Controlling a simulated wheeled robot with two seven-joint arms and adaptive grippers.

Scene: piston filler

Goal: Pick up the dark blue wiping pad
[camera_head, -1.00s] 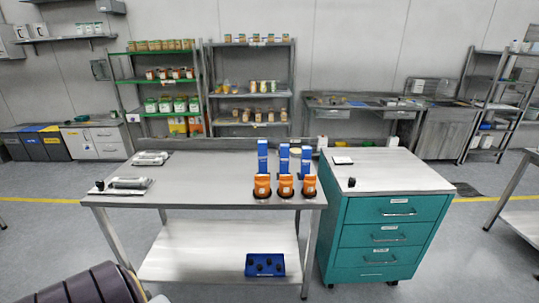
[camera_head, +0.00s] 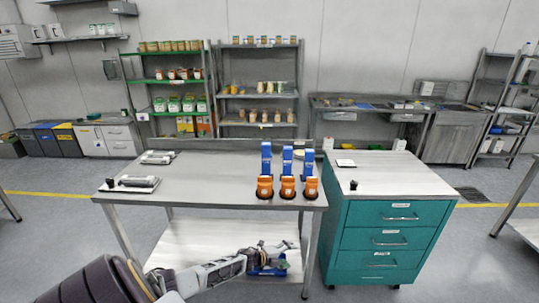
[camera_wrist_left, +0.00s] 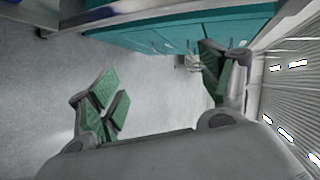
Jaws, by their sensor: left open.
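I cannot make out a dark blue wiping pad for certain in either view. My left gripper (camera_head: 262,261) reaches in low from the left, in front of the steel table, and overlaps the blue tray in the head view. In the left wrist view the left gripper (camera_wrist_left: 158,92) is open, its green-padded fingers wide apart with only grey floor and part of the teal cabinet between and beyond them. Nothing is held. My right gripper is not in view.
The steel table (camera_head: 215,190) carries several blue and orange dispensers (camera_head: 287,187) at its right end and metal parts at its left. A blue tray (camera_head: 283,265) sits on its lower shelf. The teal drawer cabinet (camera_head: 385,225) stands at the right with a white item (camera_head: 345,163) on top.

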